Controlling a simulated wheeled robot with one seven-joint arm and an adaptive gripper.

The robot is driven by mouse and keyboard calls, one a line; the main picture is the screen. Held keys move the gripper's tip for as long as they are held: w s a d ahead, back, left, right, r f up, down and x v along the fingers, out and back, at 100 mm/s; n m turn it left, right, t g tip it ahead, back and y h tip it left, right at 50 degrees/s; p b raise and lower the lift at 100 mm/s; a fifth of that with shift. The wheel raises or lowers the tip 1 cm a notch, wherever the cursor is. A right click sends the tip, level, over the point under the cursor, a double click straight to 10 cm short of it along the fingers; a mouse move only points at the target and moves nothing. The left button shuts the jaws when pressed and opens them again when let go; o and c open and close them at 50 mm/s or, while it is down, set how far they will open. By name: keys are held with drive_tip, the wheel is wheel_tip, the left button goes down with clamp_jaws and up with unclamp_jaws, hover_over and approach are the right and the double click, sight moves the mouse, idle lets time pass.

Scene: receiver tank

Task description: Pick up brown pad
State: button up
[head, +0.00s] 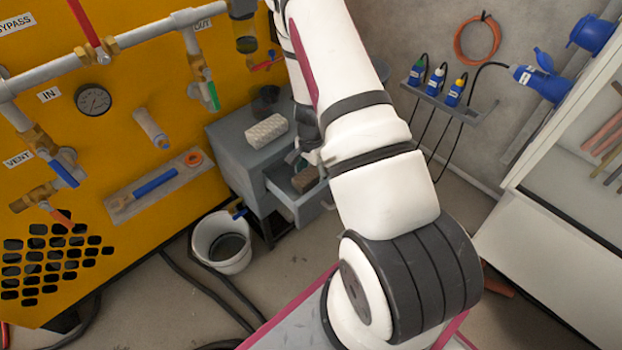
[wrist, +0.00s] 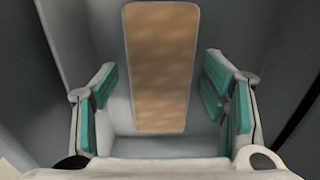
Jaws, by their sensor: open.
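The brown pad (wrist: 161,70) is a flat, oblong block in the wrist view. It lies inside a grey drawer, which also shows in the head view with the pad (head: 306,179) in it. My gripper (wrist: 162,105) is open, with one teal-padded finger on each side of the pad and a gap on both sides. In the head view my arm covers part of the drawer, and only a bit of my gripper (head: 298,163) shows at the drawer. Whether the fingers reach down to the pad's level I cannot tell.
The open drawer (head: 285,193) juts from a grey cabinet (head: 226,133). A white textured block (head: 267,131) lies on the cabinet top. A white bucket (head: 221,243) stands on the floor in front. The yellow machine (head: 150,90) is at the left, a white cabinet (head: 545,240) at the right.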

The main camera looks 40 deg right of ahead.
sight(311, 172)
drive_tip(key=c, duration=1.3)
wheel_tip(311, 172, up, 10)
drive_tip(key=p, duration=0.3)
drive_tip(key=s+a+r+n, duration=0.2)
drive_tip(key=a+r+n, duration=1.6)
drive_tip(key=a+r, duration=0.45)
drive_tip(key=r+p, duration=0.4)
drive_tip(key=p, duration=0.3)
drive_tip(key=s+r+p, duration=0.1)
drive_tip(key=r+p, duration=0.3)
drive_tip(key=p, duration=0.4)
drive_tip(key=s+d+r+p, duration=0.1)
drive_tip(key=r+p, duration=0.3)
drive_tip(key=p, duration=0.4)
drive_tip(key=shift+s+r, duration=0.2)
drive_tip(key=shift+r, duration=0.15)
